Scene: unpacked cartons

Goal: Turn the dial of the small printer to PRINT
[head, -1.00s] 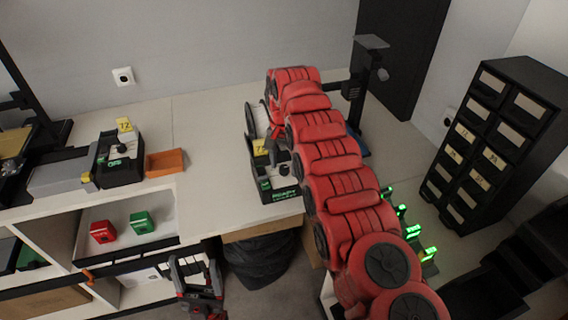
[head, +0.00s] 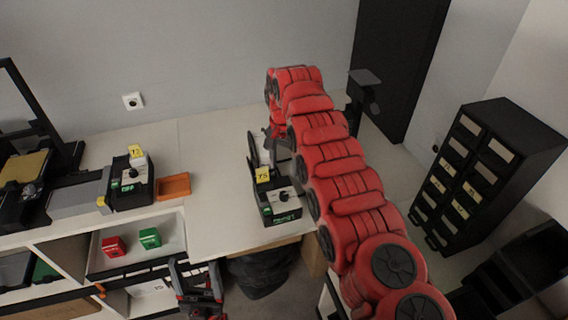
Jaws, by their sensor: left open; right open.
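A small black-and-white printer (head: 266,214) with a round dark dial (head: 283,196), a yellow tag and a green-lit display stands on the bench in the middle. I cannot read the dial's setting. A similar unit (head: 132,192) with a dial stands further left; I cannot tell which one the label "small printer" means. My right arm, in red covers, reaches in from the lower right. Its gripper (head: 277,136) is partly hidden by the arm, above and behind the middle printer and apart from the dial. My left gripper (head: 200,296) is open and empty, low in front of the bench.
An orange tray (head: 174,186) lies between the two units. A black drawer cabinet (head: 470,190) stands at the right. The bench front between the tray and the middle printer is clear.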

